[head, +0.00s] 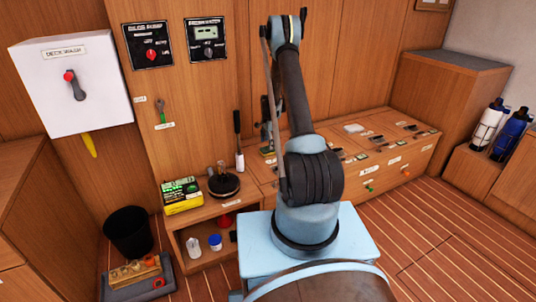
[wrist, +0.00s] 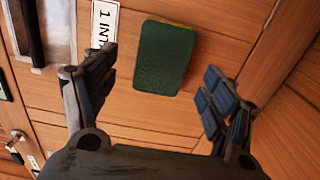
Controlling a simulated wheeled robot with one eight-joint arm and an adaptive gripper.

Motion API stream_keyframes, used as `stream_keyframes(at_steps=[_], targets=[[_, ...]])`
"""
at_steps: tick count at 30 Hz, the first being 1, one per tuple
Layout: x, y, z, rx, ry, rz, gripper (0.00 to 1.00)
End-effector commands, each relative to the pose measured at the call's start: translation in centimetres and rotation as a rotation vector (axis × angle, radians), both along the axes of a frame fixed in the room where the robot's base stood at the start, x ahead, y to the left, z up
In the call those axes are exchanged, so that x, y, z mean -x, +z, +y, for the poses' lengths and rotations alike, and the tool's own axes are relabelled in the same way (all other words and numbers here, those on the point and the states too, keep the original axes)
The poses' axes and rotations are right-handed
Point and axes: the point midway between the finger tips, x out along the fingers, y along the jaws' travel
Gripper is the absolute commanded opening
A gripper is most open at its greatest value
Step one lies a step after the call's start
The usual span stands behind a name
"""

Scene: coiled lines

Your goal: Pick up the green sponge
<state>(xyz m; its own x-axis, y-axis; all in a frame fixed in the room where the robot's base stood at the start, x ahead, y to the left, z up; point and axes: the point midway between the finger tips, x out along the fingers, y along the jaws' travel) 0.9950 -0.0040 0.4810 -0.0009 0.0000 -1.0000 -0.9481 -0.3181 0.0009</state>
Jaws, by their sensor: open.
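The green sponge (wrist: 165,58) shows in the wrist view as a dark green rounded block with a thin yellow edge along its top. It lies on a wooden surface, beside a white label that reads "1 INT". My gripper (wrist: 160,78) is open, with one finger to the left of the sponge and the other to its right and lower. Neither finger appears to touch the sponge, and nothing is between the fingertips.
The low wooden cabinet (head: 408,150) carries labelled hatches and small fittings. Left of my arm stand a yellow-green box (head: 182,196) and a dark round coil (head: 224,184). A black bin (head: 129,232) stands on the floor. The floor at right is clear.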

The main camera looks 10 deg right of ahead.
Motion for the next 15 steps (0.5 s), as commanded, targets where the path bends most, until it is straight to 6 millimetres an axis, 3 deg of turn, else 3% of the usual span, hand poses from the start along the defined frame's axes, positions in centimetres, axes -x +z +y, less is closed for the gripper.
stream_keyframes(at_steps=[9,15], targets=[[-0.3,-3.7,0.0,0.0,0.0,0.0,0.78],[-0.2,-4.8,0.0,0.0,0.0,0.0,0.78]])
